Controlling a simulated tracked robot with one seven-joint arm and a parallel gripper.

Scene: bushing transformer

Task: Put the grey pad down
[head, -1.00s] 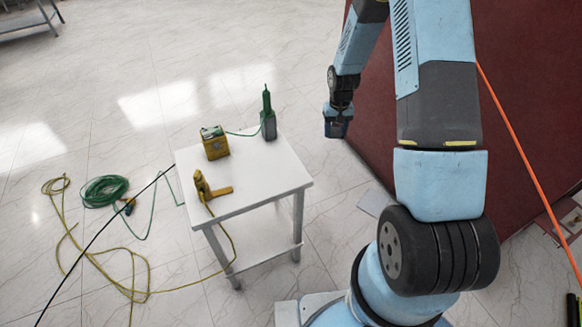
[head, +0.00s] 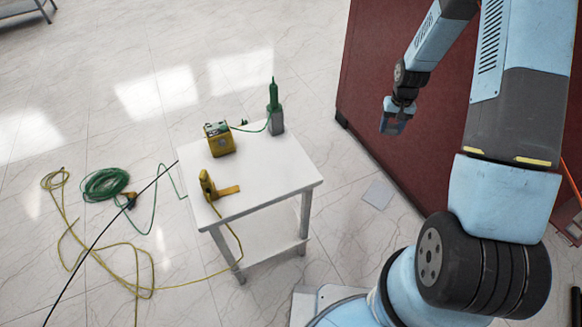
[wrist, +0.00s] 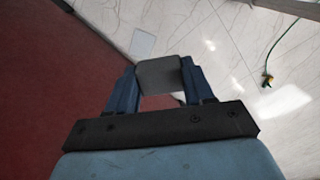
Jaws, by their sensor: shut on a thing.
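In the wrist view the grey pad (wrist: 160,75) sits between the two blue fingers of my gripper (wrist: 158,78), which is shut on it. The pad is a flat, grey, roughly square piece in the air. In the head view my gripper (head: 393,124) hangs to the right of the white table, in front of the dark red surface. The pad is hard to make out there.
A pale square plate (head: 378,194) lies on the tiled floor; it also shows in the wrist view (wrist: 143,44). The white table (head: 270,190) carries a yellow box (head: 220,141), a green-topped tool (head: 275,115) and a yellow tool (head: 212,187). Cables (head: 105,184) lie left. A red surface (head: 385,60) stands right.

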